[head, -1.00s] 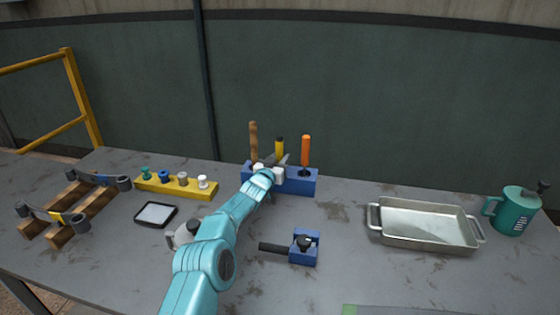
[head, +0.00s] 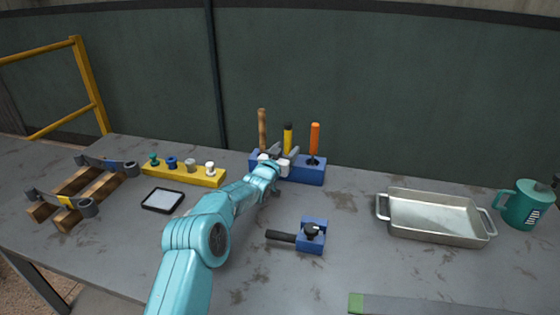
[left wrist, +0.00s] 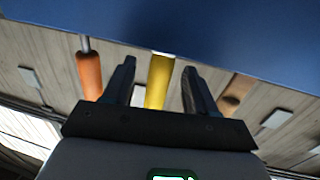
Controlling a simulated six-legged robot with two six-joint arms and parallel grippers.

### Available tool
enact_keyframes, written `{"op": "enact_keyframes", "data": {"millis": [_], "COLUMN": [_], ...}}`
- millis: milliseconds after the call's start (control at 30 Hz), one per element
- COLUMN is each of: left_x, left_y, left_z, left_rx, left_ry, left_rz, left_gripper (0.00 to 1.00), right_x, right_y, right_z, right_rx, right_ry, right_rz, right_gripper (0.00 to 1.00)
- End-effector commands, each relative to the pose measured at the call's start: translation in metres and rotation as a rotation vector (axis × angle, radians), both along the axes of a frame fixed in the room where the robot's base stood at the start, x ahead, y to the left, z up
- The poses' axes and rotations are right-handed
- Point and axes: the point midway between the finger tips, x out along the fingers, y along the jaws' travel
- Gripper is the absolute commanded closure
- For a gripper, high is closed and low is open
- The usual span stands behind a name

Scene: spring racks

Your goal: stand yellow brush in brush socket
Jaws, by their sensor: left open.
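The yellow brush (head: 288,138) stands upright at the blue rack block (head: 313,175), between a wooden-handled tool (head: 262,128) and an orange-handled tool (head: 314,138). Its top end looks dark, and its lower part is hidden behind my left gripper (head: 282,154). The left wrist view shows the yellow brush handle (left wrist: 159,82) between the two open fingers of my left gripper (left wrist: 157,75), with a visible gap on each side. The blue block (left wrist: 220,28) lies beyond the fingertips. I cannot tell which hole is the brush socket. My right gripper is not in view.
A small blue holder (head: 312,236) with a black handle is in front of the rack. A metal tray (head: 436,238) and teal can (head: 524,205) are at right. A yellow peg rack (head: 200,178), black-framed pad (head: 163,200) and wooden rails (head: 85,195) are left.

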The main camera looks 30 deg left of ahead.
Motion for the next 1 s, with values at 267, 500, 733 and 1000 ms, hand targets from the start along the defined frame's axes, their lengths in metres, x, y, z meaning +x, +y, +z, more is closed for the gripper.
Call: {"op": "enact_keyframes", "data": {"millis": [267, 500, 733, 1000], "left_x": [-0.034, -0.050, -0.052, -0.052], "left_y": [-0.002, -0.004, -0.004, -0.004], "left_z": [-0.001, 0.000, 0.000, 0.000], "left_rx": [0.000, 0.001, 0.001, 0.001], "left_ry": [0.001, 0.000, -0.001, 0.000], "left_rz": [0.002, 0.001, 0.001, 0.001], "left_gripper": [0.43, 0.43, 0.43, 0.43], "right_x": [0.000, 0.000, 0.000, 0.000], "right_y": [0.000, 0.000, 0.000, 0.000], "right_z": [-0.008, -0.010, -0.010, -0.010], "right_rx": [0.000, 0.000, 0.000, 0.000], "right_ry": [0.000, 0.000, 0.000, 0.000], "right_rz": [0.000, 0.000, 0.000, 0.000], "right_gripper": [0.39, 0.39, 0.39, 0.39]}}
